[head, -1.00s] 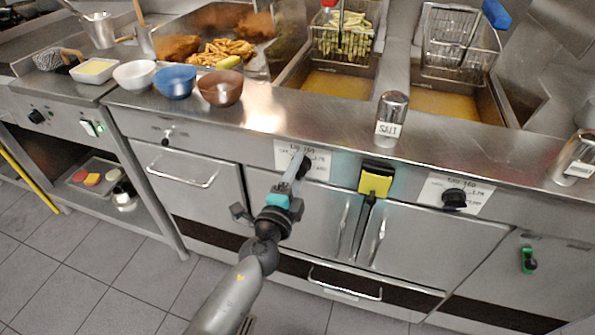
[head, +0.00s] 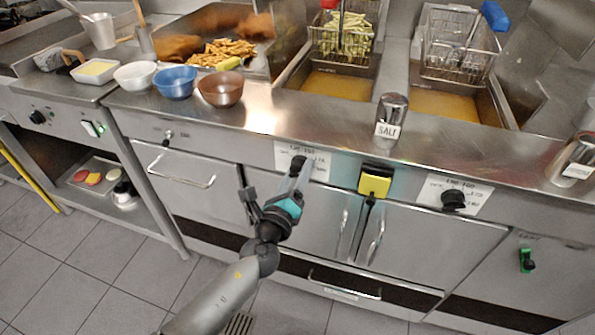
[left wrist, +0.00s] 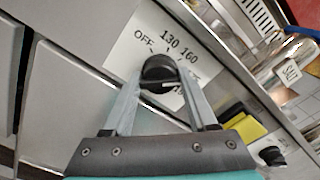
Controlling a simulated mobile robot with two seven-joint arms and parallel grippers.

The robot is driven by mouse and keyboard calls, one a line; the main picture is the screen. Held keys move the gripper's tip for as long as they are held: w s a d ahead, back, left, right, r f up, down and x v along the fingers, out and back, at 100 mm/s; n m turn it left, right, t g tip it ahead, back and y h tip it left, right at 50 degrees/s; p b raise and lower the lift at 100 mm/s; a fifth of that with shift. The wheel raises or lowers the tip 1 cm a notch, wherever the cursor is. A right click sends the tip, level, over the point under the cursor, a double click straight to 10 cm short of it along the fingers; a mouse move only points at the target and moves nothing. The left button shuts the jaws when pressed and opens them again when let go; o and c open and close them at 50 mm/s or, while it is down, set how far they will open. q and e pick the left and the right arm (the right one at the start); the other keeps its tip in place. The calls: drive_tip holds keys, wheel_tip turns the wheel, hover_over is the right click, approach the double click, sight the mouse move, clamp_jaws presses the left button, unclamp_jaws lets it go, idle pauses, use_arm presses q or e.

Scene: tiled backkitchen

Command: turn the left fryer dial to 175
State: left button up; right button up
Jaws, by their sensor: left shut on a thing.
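The left fryer dial (head: 298,162) is a black knob on a white label plate (head: 318,160) on the steel front panel. My left gripper (head: 300,174) reaches it from below and is shut on it. In the left wrist view the dial (left wrist: 157,69) sits between the two grey fingertips (left wrist: 160,84). The label plate (left wrist: 130,38) shows OFF, 130 and 160; the marks farther round are partly hidden by a finger. A pale line on the dial points roughly right, but I cannot tell its exact setting. My right gripper is not in view.
A yellow box (head: 375,181) and a second black dial (head: 453,200) are on the panel to the right. A salt shaker (head: 390,116) stands on the counter ledge above. Door handles (head: 376,238) stick out below. The floor in front is clear.

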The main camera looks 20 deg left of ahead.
use_arm(q)
drive_tip(key=shift+m, duration=1.2)
drive_tip(key=o, duration=1.4)
drive_tip(key=shift+c, duration=0.2)
drive_tip(key=shift+s, duration=0.1)
drive_tip(key=s, duration=1.5)
drive_tip(key=shift+a, duration=0.3)
